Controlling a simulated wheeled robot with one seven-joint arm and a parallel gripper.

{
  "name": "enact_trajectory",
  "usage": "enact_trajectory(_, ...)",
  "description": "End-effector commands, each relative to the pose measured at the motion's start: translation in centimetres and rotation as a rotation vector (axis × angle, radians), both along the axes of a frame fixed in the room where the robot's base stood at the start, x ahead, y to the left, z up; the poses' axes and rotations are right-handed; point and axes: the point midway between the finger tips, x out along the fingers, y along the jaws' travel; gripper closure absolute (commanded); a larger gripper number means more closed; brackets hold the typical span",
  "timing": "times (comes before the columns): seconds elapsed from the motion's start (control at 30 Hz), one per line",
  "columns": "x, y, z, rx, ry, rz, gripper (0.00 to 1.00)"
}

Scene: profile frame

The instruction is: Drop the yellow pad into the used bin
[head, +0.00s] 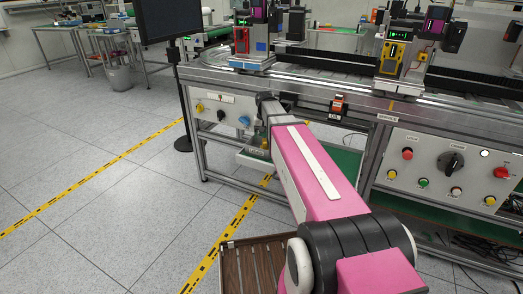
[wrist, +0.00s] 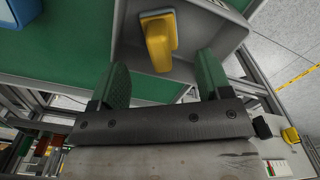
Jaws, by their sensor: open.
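The yellow pad (wrist: 160,42), with a pale plate at one end, shows in the wrist view over the floor of a grey open bin (wrist: 212,37). It appears to lie in this bin, clear of the fingers. My gripper (wrist: 163,68) is open, with its two green fingers apart on either side of the pad's near end and nothing between them. In the head view the bin (head: 247,157) shows as a pale tray under the workbench edge. My gripper there is small and partly hidden behind my arm.
A green shelf (wrist: 60,55) lies beside the bin, with a blue object (wrist: 22,10) at its corner. The workbench (head: 330,100) with a control panel (head: 450,168) stands above and to the right. A brown slatted tray (head: 250,265) is near my base. Floor at left is clear.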

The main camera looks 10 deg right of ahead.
Motion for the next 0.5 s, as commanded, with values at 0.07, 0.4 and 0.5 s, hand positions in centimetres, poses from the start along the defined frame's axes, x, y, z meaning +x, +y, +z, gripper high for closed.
enact_trajectory(0.07, 0.0, 0.0, 1.5, 0.0, -0.002, 0.0, 0.29)
enact_trajectory(0.4, 0.0, 0.0, 6.8, 0.0, -0.002, 0.0, 0.29)
enact_trajectory(0.5, 0.0, 0.0, 7.8, 0.0, -0.001, 0.0, 0.29)
